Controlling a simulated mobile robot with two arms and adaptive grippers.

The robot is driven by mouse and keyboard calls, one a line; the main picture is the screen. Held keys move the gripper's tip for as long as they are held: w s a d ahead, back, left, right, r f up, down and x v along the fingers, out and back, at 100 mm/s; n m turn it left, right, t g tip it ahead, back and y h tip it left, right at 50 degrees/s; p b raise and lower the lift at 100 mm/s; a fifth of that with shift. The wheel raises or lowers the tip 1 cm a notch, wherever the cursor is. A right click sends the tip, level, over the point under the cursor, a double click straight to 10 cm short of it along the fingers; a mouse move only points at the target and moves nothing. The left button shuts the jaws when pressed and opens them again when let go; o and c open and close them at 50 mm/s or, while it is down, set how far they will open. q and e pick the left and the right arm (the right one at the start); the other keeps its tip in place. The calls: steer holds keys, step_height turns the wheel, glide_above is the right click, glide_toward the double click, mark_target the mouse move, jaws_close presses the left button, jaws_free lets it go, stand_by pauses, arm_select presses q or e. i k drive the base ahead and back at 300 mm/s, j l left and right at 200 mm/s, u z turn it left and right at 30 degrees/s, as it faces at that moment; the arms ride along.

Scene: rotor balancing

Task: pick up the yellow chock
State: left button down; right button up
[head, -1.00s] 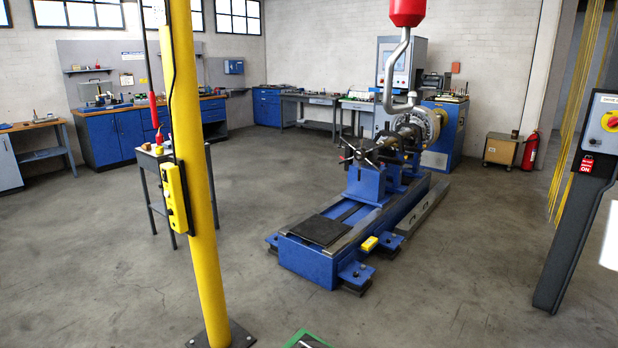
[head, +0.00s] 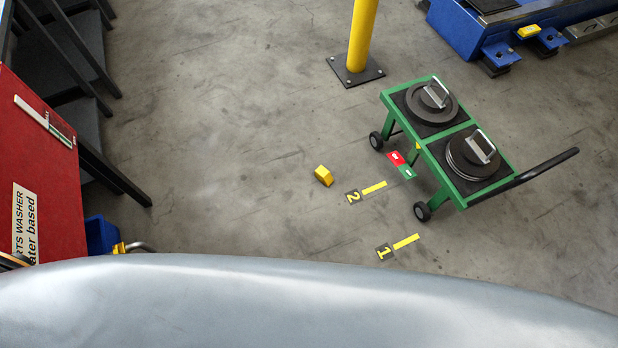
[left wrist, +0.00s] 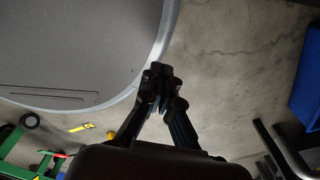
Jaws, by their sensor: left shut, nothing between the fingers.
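The yellow chock (head: 324,175) is a small wedge-like block lying on the concrete floor, left of the floor mark with the number 2, in the head view. It stands apart from the green cart. Neither gripper shows in the head view.
A green cart (head: 427,148) with round weights stands right of the chock. A yellow post (head: 362,35) rises behind. A red parts washer (head: 40,150) is at the left. Floor marks 2 (head: 353,197) and 1 (head: 383,252) lie nearby. Floor around the chock is clear.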

mark_target(322, 173)
steer(key=z, duration=1.55)
steer(key=u, duration=1.55)
steer(key=z, duration=0.55)
steer(key=i+j+z, duration=0.15)
steer(key=j+z, duration=0.25)
steer(key=i+j+z, duration=0.1)
steer(key=j+z, duration=0.7)
steer(key=i+l, duration=0.05)
steer(key=l, duration=0.05)
